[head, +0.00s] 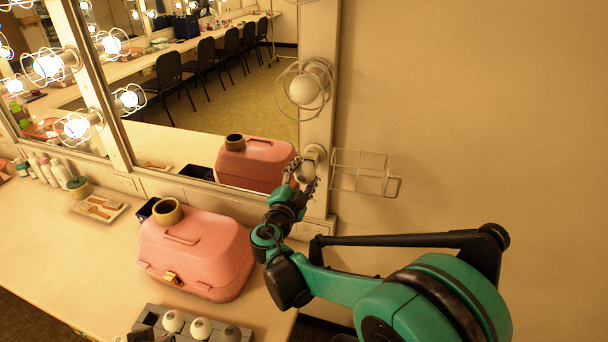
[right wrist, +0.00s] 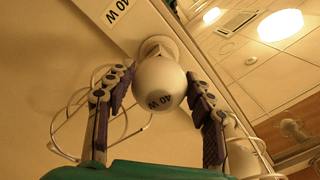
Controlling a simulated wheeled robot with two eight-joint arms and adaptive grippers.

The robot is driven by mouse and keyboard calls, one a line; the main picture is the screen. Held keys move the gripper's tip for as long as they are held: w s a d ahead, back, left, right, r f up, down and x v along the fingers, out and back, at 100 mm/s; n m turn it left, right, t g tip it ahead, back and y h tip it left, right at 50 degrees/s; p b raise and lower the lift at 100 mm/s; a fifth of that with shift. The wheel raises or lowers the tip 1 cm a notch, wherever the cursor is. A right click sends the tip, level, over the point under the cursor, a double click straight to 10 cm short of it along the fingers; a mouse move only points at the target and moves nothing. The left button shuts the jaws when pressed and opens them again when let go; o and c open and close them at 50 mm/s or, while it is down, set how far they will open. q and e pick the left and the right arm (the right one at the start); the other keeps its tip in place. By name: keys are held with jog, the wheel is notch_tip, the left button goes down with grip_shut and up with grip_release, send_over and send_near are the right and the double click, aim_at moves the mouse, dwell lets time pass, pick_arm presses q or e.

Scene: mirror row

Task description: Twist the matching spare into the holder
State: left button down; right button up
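A round white bulb marked 40 W (right wrist: 160,85) sits at the wall holder (right wrist: 158,46), its neck end against the holder's collar. It also shows in the head view (head: 306,173). The holder's strip carries a 40 W label (right wrist: 118,10). My right gripper (right wrist: 160,80) has a finger on each side of the bulb, with the fingertips at its sides; it looks shut on it, though contact at the left finger is hard to make out. How far the neck is in is hidden. A grey tray (head: 222,318) at the bottom holds white spares (head: 200,328) and a grey one (head: 231,334). My left gripper is not clearly seen.
A wire cage (head: 362,172) stands swung open right of the holder. A caged bulb (head: 304,90) is above it. A pink case (head: 195,252) with a tape roll (head: 168,211) stands on the counter (head: 60,245) left of my right arm. The mirror (head: 215,90) is behind.

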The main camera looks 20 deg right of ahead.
jog(key=shift+o, duration=1.1)
jog(key=v, duration=1.2)
jog(key=s+d+f+n+g+y, duration=0.4)
jog(key=s+d+f+n+g, duration=0.2)
jog(key=s+d+f+n, duration=0.3)
jog(key=s+a+f+n+g+y, duration=0.1)
jog(key=s+a+f+n+y, duration=0.1)
jog(key=s+n+y, duration=0.1)
jog(key=s+a+f+n+y+b, duration=0.1)
jog(key=s+a+f+n+y, duration=0.1)
jog(key=s+n, duration=0.3)
jog(key=shift+s+f+g+y, duration=0.45)
jog(key=shift+s+f, duration=0.3)
jog(key=shift+s, duration=0.3)
